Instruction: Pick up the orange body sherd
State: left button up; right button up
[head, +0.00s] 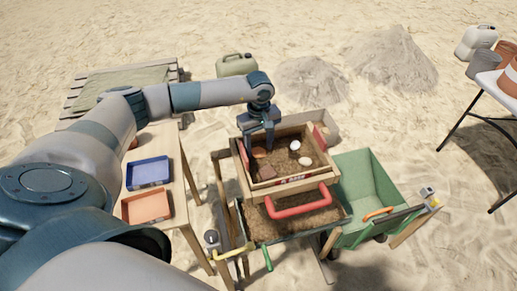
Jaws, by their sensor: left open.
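An orange sherd (259,152) lies on the soil in the wooden sieve box (243,180), near its back left. It looks like the orange body sherd, but it is too small to be certain of its shape. A redder brown piece (267,172) lies nearer the front of the box, and two pale pieces (295,145) (305,160) lie to the right. My left gripper (259,146) points down over the back left of the box, open, with its fingers close to the orange sherd. I cannot tell whether they touch it. My right gripper is not in view.
A blue tray (148,186) and an orange tray (146,220) stand on the wooden table (177,160) at left. A red handle (298,205) juts from the sieve's front. A green wheelbarrow (357,172) stands right of the sieve. The sieve's raised walls surround the pieces.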

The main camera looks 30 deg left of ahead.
pick_arm(q)
jog(key=shift+f, duration=0.45)
jog(key=c, duration=0.8)
jog(key=shift+r, duration=0.1)
